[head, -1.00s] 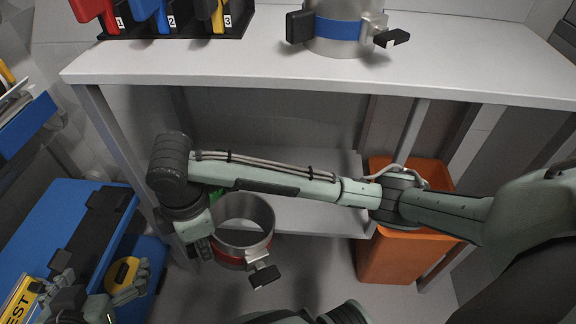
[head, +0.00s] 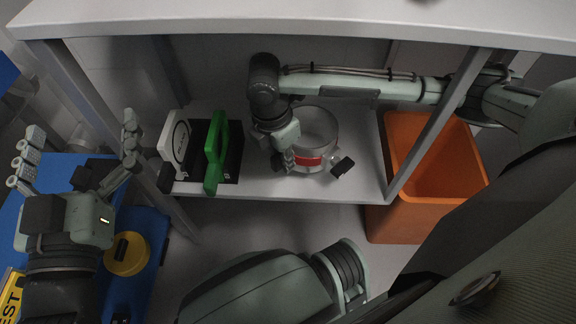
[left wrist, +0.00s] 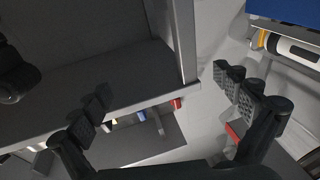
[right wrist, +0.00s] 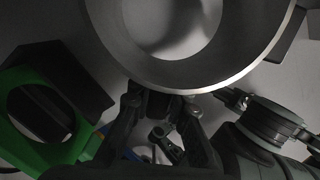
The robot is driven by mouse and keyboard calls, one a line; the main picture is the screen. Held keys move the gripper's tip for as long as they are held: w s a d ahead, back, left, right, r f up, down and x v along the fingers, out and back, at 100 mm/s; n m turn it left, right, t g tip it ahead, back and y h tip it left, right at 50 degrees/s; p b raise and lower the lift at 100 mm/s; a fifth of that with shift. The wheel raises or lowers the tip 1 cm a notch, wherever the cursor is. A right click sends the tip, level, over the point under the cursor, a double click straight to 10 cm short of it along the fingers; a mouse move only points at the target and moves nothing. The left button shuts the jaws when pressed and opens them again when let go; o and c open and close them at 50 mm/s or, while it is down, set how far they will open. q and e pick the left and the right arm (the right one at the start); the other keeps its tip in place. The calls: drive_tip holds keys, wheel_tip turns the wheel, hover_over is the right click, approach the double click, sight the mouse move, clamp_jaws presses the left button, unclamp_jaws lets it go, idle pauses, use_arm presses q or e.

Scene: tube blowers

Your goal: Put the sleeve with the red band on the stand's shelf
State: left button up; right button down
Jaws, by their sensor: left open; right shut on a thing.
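The sleeve with the red band (head: 310,160) is a short grey metal ring with a dark clamp handle. In the head view it is at the lower shelf (head: 355,185) of the stand, upright, towards the shelf's front. I cannot tell if it rests on the shelf. My right gripper (head: 287,160) is shut on the sleeve at its left side. In the right wrist view the sleeve's rim (right wrist: 190,85) fills the top, above the fingers (right wrist: 160,110). My left gripper (head: 78,150) is open and empty, left of the stand; its spread fingers show in the left wrist view (left wrist: 170,110).
A green-handled item (head: 216,150) and a white and black item (head: 180,150) stand on the shelf left of the sleeve. An orange bin (head: 440,160) stands right of the shelf. A blue case with a yellow round object (head: 127,253) lies at lower left. The stand's top (head: 300,18) overhangs the shelf.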

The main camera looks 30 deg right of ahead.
drive_tip(key=shift+w+d+f, duration=0.35)
drive_tip(key=shift+d+f, duration=0.05)
drive_tip(key=shift+d, duration=0.25)
drive_tip(key=shift+d+f, duration=0.1)
drive_tip(key=shift+f, duration=0.2)
wheel_tip(320, 180, down, 3)
drive_tip(key=shift+f+b, duration=0.1)
drive_tip(key=shift+b, duration=0.65)
drive_tip(key=shift+f, duration=0.15)
drive_tip(key=c, duration=1.5)
unclamp_jaws()
use_arm(q)
wheel_tip(320, 180, up, 6)
drive_tip(key=s+t+h, duration=0.1)
drive_tip(key=t, duration=0.2)
drive_tip(key=shift+s+d+t, duration=0.3)
drive_tip(key=shift+s, duration=0.1)
use_arm(e)
drive_tip(key=shift+o, duration=0.2)
